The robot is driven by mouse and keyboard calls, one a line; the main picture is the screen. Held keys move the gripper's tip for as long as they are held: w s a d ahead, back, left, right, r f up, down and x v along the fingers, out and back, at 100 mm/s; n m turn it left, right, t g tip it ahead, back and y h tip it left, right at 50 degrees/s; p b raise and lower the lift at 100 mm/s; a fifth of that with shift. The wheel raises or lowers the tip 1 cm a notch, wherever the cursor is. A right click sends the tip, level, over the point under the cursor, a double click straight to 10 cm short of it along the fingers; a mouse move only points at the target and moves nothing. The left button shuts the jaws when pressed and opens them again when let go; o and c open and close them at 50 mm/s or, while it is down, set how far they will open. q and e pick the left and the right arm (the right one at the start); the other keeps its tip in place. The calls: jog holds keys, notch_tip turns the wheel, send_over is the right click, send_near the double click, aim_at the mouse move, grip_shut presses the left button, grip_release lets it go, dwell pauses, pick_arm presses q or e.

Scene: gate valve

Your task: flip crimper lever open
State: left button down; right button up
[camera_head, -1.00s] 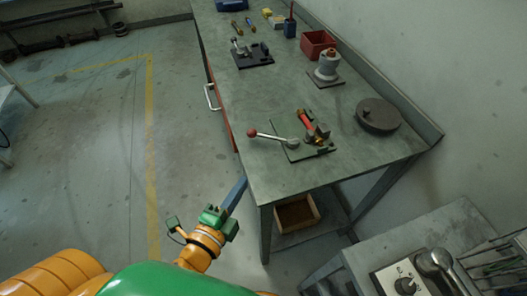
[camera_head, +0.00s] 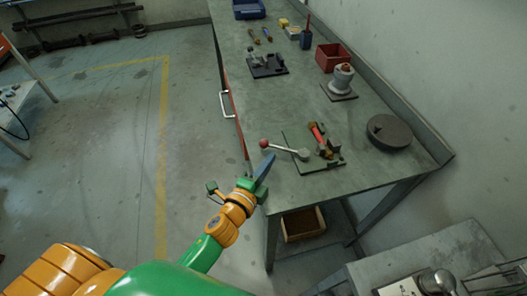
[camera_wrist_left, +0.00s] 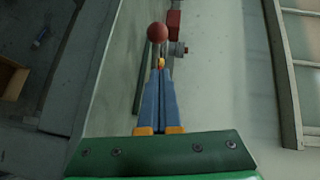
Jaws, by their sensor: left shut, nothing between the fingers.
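The crimper (camera_head: 322,167) sits on a dark plate near the front end of the bench. Its lever (camera_head: 285,149) lies low and points left, ending in a red ball knob (camera_head: 264,143) by the bench's left edge. In the left wrist view the knob (camera_wrist_left: 157,32) shows just beyond the fingertips. My left gripper (camera_head: 269,157) is shut and empty, its blue fingers pointing up just below the knob in the head view. I cannot tell whether the fingertips touch it. In the left wrist view the shut fingers (camera_wrist_left: 160,66) partly hide the lever. My right gripper is not in view.
The bench (camera_head: 275,105) also holds a round dark disc (camera_head: 389,131), a grey valve-like part (camera_head: 342,78), a red bin (camera_head: 332,57) and another lever fixture (camera_head: 266,65). A box (camera_head: 303,223) stands on the lower shelf. Floor left of the bench is clear.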

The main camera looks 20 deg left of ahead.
aim_at(270, 145)
pick_arm(q)
jog(key=shift+w+a+f, duration=0.2)
jog(key=shift+w+a, duration=0.4)
jog(key=shift+w+a+f, duration=0.15)
jog(key=shift+w+a, duration=0.4)
jog(key=shift+w, duration=0.05)
